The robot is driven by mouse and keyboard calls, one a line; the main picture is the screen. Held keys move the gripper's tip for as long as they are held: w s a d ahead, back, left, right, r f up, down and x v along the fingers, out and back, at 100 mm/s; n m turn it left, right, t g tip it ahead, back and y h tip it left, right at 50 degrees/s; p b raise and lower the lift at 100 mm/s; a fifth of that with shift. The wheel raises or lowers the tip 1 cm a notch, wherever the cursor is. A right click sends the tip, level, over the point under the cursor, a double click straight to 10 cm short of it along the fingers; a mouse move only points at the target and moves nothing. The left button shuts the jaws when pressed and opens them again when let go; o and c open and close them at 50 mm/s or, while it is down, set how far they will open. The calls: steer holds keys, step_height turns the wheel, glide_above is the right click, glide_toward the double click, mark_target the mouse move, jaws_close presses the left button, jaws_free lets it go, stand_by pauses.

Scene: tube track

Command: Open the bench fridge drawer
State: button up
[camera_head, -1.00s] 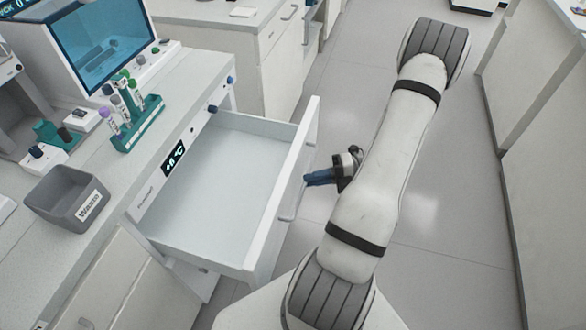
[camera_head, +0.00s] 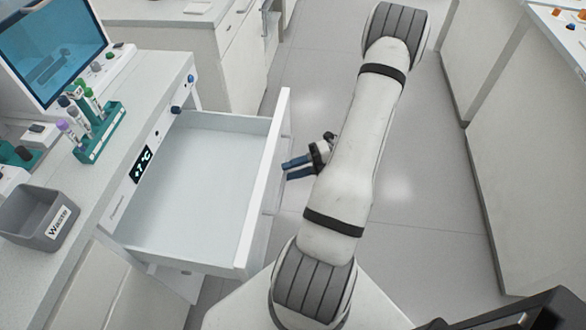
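The bench fridge drawer (camera_head: 190,190) is pulled well out from under the bench, and its white inside looks empty. Its front panel (camera_head: 262,185) faces right, with a long bar handle (camera_head: 269,209) on the outer side. My gripper (camera_head: 284,168) has two blue fingers with a small gap between them. It is to the right of the drawer front, with its tips close to the handle. Nothing shows between the fingers. I cannot tell whether they touch the handle.
On the bench are a green rack (camera_head: 100,138) with several capped tubes, a grey waste bin (camera_head: 38,222) and a blue-screened device (camera_head: 50,45). A small display (camera_head: 142,164) is on the fridge front. Grey floor (camera_head: 420,210) is clear to the right, up to white cabinets (camera_head: 530,170).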

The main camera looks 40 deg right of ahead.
steer(key=shift+d, duration=0.1)
steer(key=v, duration=0.7)
steer(key=shift+s+d, duration=0.2)
steer(key=shift+d, duration=0.05)
steer(key=shift+r, duration=0.1)
steer(key=a+r+m+g+h+p, duration=0.4)
steer(key=a+r+m+h, duration=1)
steer(key=a+r+m, duration=1.1)
steer(key=s+m, duration=0.1)
steer(key=m, duration=0.4)
steer(key=shift+a+r+h, duration=0.3)
